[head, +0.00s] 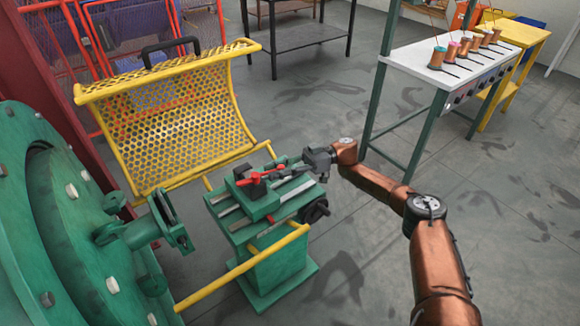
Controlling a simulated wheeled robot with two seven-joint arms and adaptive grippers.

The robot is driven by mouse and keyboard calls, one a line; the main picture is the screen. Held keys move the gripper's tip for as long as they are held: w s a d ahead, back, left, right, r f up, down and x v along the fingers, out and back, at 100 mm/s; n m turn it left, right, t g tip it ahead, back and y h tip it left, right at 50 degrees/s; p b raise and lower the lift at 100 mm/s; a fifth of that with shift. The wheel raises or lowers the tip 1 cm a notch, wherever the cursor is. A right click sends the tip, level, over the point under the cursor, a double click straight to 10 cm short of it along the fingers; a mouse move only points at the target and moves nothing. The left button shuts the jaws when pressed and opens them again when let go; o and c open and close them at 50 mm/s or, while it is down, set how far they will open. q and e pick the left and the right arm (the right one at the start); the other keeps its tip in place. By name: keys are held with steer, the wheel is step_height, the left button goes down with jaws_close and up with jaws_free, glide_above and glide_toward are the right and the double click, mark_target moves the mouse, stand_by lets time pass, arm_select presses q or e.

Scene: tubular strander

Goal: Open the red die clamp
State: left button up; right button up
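The red die clamp (256,177) is a small red lever on a green block (248,191), on top of the green machine stand in the middle of the head view. My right arm comes in from the lower right. Its dark gripper (283,172) reaches over the stand from the right, with its fingertips close to the red lever's right end. I cannot tell whether they touch it, or whether the fingers are open or shut; they are small and blend with the parts behind. My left gripper is not in view.
A yellow mesh guard (180,120) stands behind the stand, and a yellow bar (240,268) crosses its front. A large green drum (60,220) fills the left. A white bench with spools (450,65) is at the upper right. The floor at right is open.

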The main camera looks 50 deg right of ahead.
steer(key=v, duration=1.1)
steer(key=shift+f, duration=0.1)
steer(key=shift+c, duration=0.6)
